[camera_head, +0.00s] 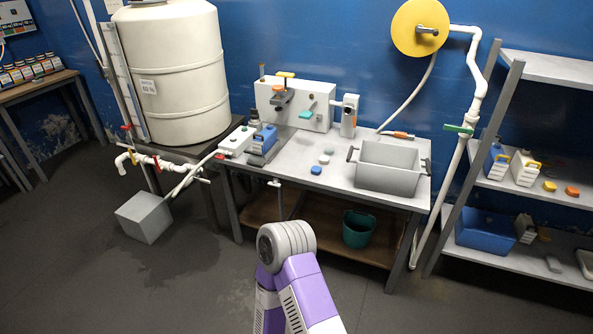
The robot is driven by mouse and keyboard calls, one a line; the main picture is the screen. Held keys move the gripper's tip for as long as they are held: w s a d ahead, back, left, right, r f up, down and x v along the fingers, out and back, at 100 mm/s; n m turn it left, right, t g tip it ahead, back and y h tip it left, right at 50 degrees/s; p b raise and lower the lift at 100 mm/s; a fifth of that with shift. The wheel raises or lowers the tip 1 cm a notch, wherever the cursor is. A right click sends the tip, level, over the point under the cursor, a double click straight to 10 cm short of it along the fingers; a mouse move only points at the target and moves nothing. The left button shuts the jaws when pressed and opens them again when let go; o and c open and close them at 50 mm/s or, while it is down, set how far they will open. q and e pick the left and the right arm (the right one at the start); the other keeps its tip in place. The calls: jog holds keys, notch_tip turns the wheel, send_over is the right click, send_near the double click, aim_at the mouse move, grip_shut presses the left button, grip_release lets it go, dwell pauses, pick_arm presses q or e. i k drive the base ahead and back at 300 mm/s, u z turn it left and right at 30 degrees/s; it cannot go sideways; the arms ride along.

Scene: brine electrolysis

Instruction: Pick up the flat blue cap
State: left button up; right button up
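The flat blue cap (316,170) lies near the front edge of the grey workbench (285,176), left of the grey basin. Two pale caps sit just behind it, a whitish one (323,159) and a grey one (329,151). A purple and grey link of one of my arms shows at the bottom centre, in front of the bench. Neither of my grippers is in view.
A grey basin (388,168) stands at the bench's right. A blue jug (264,138) and a wall-side dispensing unit (310,106) stand at left and back. A green bucket (357,228) is on the lower shelf. A grey block (143,217) lies on the floor.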

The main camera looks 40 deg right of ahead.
aim_at(315, 169)
jog(key=u, duration=0.1)
jog(key=i, duration=1.75)
jog(key=z, duration=1.1)
jog(key=i, duration=1.05)
jog(key=z, duration=1.15)
